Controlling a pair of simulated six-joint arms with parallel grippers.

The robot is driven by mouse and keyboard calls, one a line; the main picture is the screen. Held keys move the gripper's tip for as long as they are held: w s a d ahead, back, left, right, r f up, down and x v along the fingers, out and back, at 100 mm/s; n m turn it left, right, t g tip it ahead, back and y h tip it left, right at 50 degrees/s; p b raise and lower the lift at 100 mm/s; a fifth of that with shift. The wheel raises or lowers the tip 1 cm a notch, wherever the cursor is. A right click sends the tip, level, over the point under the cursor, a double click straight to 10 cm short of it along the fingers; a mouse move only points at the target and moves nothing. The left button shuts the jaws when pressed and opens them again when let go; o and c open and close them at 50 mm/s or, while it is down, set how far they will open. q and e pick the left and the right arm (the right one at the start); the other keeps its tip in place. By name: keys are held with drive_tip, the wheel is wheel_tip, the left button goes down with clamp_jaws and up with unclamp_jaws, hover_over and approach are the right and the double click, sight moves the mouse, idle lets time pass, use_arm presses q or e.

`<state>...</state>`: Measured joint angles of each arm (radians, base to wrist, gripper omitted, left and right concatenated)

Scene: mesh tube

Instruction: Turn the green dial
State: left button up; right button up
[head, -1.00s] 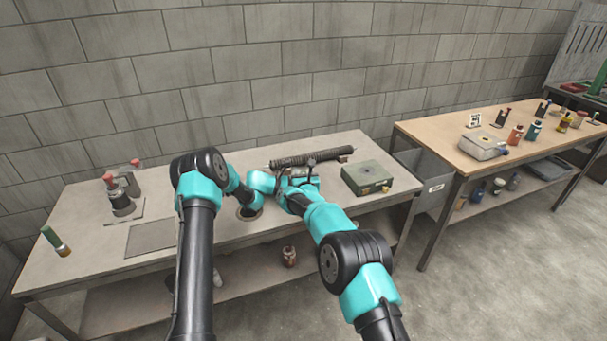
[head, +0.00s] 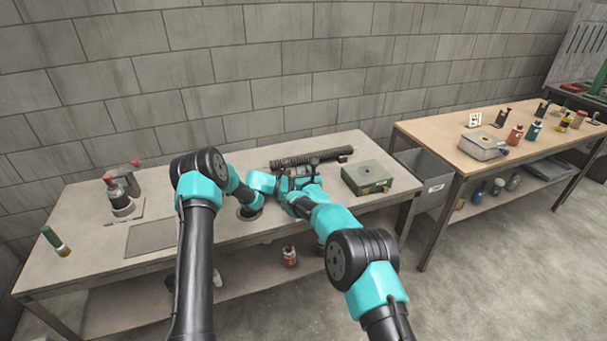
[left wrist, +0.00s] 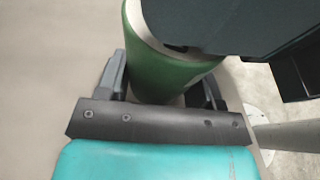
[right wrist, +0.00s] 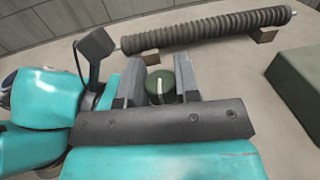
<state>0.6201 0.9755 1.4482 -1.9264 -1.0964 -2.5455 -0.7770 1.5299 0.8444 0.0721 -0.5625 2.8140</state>
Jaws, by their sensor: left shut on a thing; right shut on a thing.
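The green dial (right wrist: 159,86) is round with a white line across its face. In the right wrist view it sits between the fingers of my right gripper (right wrist: 158,75), which is shut on it. My left gripper (left wrist: 172,85) is shut on a thick green cylinder (left wrist: 160,62), whose upper part a dark shape covers in the left wrist view. In the head view both grippers meet near the middle of the grey workbench (head: 88,235), and the dial cannot be made out there.
A dark ribbed tube (head: 308,158) lies on small blocks behind the grippers; it also shows in the right wrist view (right wrist: 205,29). A green box (head: 367,178) stands to the right. A flat grey plate (head: 150,238) lies left. A wooden table (head: 455,135) with several small items stands at right.

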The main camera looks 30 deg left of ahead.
idle(0.3)
drive_tip(key=o, duration=1)
drive_tip(key=shift+c, duration=0.2)
drive_tip(key=shift+s, duration=0.1)
drive_tip(key=v, duration=1.2)
drive_tip(key=shift+r, duration=0.1)
